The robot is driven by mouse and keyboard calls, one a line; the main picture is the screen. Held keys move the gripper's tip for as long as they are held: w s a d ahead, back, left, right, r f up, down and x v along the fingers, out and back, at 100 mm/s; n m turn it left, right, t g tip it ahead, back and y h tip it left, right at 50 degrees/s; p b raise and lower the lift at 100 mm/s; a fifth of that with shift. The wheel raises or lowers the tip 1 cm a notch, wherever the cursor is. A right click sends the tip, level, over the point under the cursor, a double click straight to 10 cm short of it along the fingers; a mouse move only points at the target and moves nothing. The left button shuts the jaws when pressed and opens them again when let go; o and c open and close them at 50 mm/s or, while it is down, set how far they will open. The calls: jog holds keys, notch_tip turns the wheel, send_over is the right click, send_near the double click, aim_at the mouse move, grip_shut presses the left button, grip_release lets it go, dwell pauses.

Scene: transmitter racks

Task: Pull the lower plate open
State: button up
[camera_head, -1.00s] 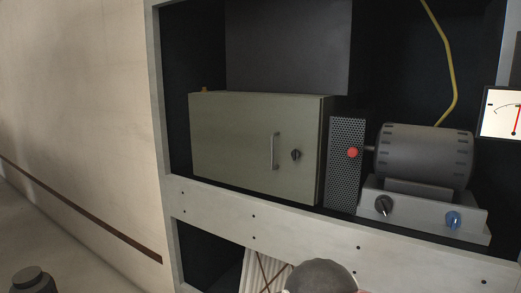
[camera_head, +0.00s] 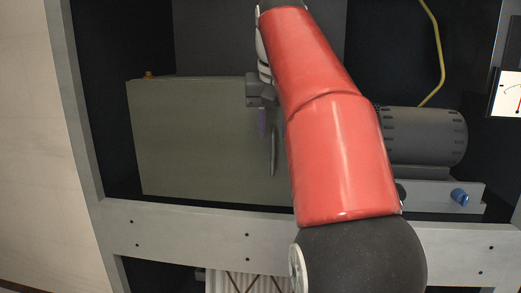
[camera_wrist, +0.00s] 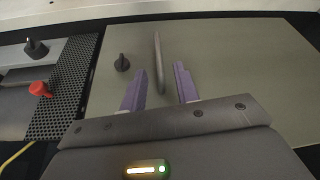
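A grey-green box with a flat front plate (camera_head: 195,140) stands on the rack shelf. The plate looks shut. Its upright bar handle (camera_head: 274,150) also shows in the wrist view (camera_wrist: 158,62). A black knob (camera_wrist: 122,63) sits beside the handle; my arm hides it in the head view. My gripper (camera_head: 262,125) is in front of the plate at the handle's upper part. In the wrist view its two purple fingers (camera_wrist: 158,78) are apart, one on each side of the handle, with gaps visible. I cannot tell whether the fingertips touch the plate.
A grey motor (camera_head: 425,137) on a base with a blue knob (camera_head: 460,196) is to the right. A yellow cable (camera_head: 440,60) hangs behind. A pale rack beam (camera_head: 190,232) runs below.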

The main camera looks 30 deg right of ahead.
aim_at(273, 142)
jog(key=b+x, duration=0.2)
jog(key=x, duration=0.5)
jog(key=shift+f, duration=0.25)
grip_shut()
